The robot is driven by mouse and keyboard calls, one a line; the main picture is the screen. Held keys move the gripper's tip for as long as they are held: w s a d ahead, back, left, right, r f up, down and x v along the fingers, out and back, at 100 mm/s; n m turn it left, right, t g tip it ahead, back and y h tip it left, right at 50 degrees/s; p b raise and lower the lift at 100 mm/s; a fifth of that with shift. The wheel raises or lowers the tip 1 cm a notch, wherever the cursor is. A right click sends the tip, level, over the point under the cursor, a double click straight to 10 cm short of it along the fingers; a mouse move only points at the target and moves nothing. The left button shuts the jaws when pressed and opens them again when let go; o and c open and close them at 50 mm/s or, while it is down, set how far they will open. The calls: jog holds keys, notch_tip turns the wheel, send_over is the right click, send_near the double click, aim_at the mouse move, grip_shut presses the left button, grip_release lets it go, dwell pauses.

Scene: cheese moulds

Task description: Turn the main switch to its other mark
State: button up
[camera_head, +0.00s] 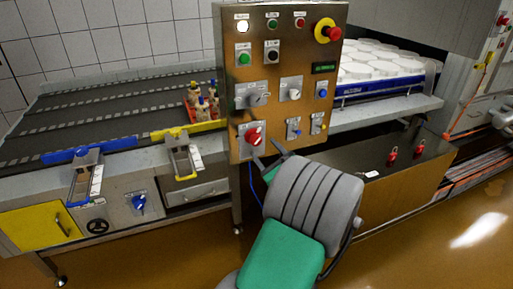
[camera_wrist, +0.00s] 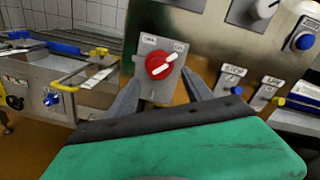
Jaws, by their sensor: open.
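The main switch (camera_head: 253,136) is a red round knob with a white bar on a pale plate, low at the left of the control panel. It also shows in the wrist view (camera_wrist: 160,65), its bar slanting from lower left to upper right, with a small mark at each upper corner of the plate. The marks are too small to read surely. My gripper (camera_head: 267,151) is just below and right of the switch in the head view. In the wrist view its open fingers (camera_wrist: 163,92) stand either side below the knob, with nothing between them.
The control panel (camera_head: 305,75) carries several other knobs, buttons and a red emergency button (camera_head: 326,31). Close right of the switch are a small blue-handled lever (camera_head: 294,130) and a yellow one (camera_head: 318,124). A conveyor (camera_head: 100,110) lies left; white moulds (camera_head: 375,62) stand right.

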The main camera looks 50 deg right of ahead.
aim_at(256, 142)
jog(key=x, duration=0.6)
jog(key=shift+w+d, duration=0.1)
jog(key=shift+w, duration=0.25)
jog(key=shift+c, duration=0.2)
jog(key=c, duration=0.4)
jog(key=shift+f, duration=0.1)
jog(key=c, duration=0.7)
